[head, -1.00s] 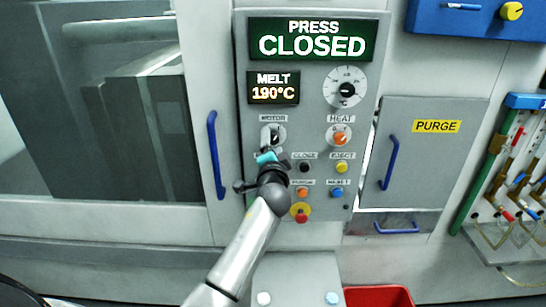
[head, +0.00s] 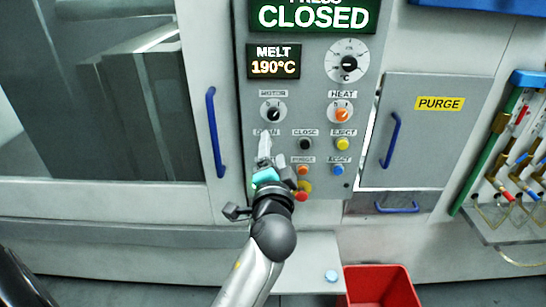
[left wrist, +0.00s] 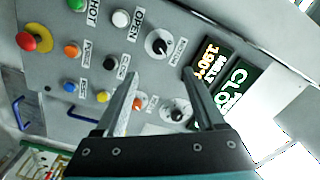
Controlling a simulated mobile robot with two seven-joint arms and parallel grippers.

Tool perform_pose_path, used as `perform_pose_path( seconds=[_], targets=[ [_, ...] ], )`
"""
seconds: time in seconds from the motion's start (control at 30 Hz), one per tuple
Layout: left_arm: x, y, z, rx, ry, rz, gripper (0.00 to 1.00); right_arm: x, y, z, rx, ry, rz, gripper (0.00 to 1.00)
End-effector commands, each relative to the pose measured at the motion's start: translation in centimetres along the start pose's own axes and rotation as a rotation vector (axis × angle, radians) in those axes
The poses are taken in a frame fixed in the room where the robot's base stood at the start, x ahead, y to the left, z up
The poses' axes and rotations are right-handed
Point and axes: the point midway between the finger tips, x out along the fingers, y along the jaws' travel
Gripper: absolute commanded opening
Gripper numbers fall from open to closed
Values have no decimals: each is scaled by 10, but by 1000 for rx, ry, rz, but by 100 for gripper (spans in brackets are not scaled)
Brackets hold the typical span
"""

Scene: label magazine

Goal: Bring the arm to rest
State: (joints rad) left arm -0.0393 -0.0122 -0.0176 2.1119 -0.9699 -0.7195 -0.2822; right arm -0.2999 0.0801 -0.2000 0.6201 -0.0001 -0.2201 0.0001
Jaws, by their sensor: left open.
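My left gripper (head: 272,155) is in front of the lower left of the control panel (head: 256,101), open and empty. In the left wrist view its two fingers (left wrist: 158,98) stand apart with only the panel between and beyond them. In the head view the gripper covers part of the panel near the OPEN label. The motor knob (head: 272,112) and the orange heat knob (head: 342,114) are above it. The black close button (head: 305,144) is to its right. The red stop button (head: 304,187) is partly hidden behind the gripper. My right gripper is not in view.
A closed window door with a blue handle (head: 215,132) is left of the panel. The purge door (head: 425,140) with its blue handle is on the right. Hoses and valves (head: 510,150) are at the far right. A red bin (head: 380,287) stands on the floor below.

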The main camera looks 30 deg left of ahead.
Motion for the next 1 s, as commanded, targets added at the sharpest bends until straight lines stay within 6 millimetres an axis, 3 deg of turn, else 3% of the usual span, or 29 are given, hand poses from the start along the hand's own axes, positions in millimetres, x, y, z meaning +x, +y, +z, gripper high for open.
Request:
perform_pose_path(
  seconds=[0.2,0.73,0.87,0.97,1.0],
  targets=[
    [-9,0,0,0,-1,0,71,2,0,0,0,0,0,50],
    [-8,5,1,1,0,9,71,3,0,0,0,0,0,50],
    [-8,48,10,3,5,86,71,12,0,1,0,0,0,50],
    [-11,111,26,0,8,204,71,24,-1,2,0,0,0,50],
    [-14,142,35,-3,5,260,71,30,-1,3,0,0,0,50]
  ],
)
